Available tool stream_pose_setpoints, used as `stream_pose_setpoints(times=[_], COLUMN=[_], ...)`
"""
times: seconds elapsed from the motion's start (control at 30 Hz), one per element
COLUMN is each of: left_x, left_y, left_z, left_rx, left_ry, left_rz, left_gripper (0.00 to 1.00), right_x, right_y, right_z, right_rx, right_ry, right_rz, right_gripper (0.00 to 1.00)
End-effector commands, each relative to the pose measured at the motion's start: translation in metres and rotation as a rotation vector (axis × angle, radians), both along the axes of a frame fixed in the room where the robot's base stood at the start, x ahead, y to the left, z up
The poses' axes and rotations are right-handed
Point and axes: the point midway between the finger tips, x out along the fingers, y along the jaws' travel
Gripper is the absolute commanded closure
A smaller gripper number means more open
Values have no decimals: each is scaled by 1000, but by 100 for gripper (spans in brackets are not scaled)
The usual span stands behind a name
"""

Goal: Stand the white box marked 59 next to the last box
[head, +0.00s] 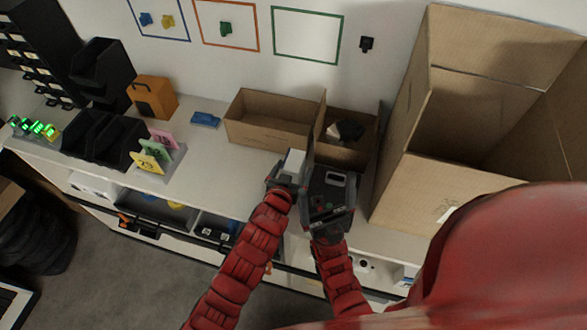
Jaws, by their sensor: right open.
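A small white block-like thing (293,162) shows at the end of my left gripper (284,178), in front of the low carton. It may be the white box, but no number is readable on it. I cannot tell whether the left gripper holds it or is only beside it. My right gripper (326,185) is open, close to the right of the left one, over the counter's front part. Its fingertips are partly hidden against the carton. I cannot make out which thing is the last box.
The low open carton (262,137) has a right part with dark items (346,131). A tall open carton (400,190) stands close on the right. A card stand (160,157), black bins (100,140), an orange box (153,98) and a blue item (206,119) are left. Counter (205,160) between is clear.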

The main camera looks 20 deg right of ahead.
Motion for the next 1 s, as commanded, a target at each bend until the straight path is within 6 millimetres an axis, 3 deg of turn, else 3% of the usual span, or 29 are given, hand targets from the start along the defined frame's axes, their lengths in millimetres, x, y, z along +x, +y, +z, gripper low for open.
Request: stream_pose_setpoints(times=[0.27, 0.8, 1.0], left_x=[1, 1, 1], left_y=[-1, -1, -1], left_z=[-1, 0, 0], left_rx=[-1, -1, -1], left_ry=[-1, -1, -2], left_rz=[0, 0, 0], left_gripper=[4, 100, 100], right_x=[0, 0, 0], right_y=[0, 0, 0], right_z=[0, 0, 0], right_rx=[0, 0, 0], right_ry=[0, 0, 0], right_rz=[0, 0, 0], right_gripper=[0, 0, 0])
